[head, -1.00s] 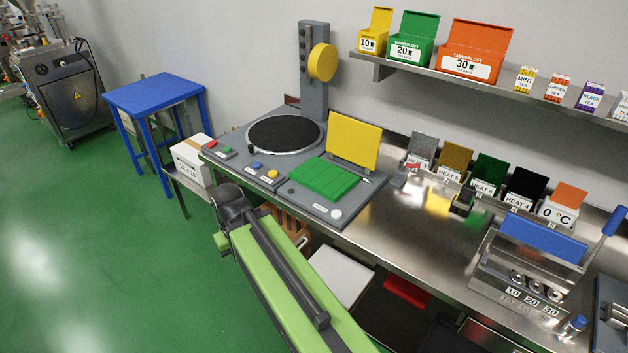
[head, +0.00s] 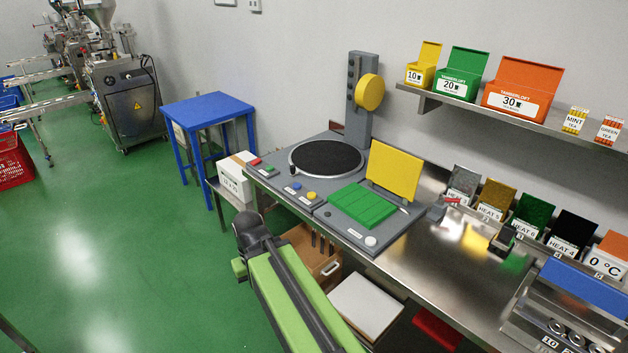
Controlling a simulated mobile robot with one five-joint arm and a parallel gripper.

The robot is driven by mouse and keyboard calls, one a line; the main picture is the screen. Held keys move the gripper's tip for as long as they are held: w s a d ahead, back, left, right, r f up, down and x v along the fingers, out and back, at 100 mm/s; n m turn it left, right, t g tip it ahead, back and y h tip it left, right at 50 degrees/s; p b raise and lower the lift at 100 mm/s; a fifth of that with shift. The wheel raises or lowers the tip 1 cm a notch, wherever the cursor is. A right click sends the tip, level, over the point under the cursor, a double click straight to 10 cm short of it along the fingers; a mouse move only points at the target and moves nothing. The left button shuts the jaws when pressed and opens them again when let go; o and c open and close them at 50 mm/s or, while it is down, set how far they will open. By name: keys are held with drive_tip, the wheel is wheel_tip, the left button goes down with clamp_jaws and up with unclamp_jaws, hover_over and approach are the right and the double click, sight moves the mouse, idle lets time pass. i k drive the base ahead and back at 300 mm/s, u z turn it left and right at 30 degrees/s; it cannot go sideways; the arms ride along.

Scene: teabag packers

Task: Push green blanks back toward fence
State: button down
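The green blanks (head: 362,205) lie flat as a green rectangular block on the grey packing station, at its front right. A yellow upright plate (head: 394,170), which looks like the fence, stands right behind them. From this angle I cannot tell whether the blanks touch it. My green and black arm reaches up from the bottom of the view to a dark joint in front of the bench, left of and lower than the blanks in the picture. No gripper fingers show, and nothing of mine touches the blanks.
A black round turntable (head: 326,158) is left of the blanks, with a grey post and yellow disc (head: 369,92) behind it. Small coloured cards (head: 497,200) stand along the wall at right. A blue stool (head: 208,108) stands at left. Steel bench top right of the station is partly clear.

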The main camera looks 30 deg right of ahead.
sight(368, 209)
drive_tip(key=u, duration=0.55)
drive_tip(key=i, duration=3.6)
drive_tip(key=z, duration=1.65)
drive_tip(key=i, duration=0.7)
drive_tip(key=z, duration=0.35)
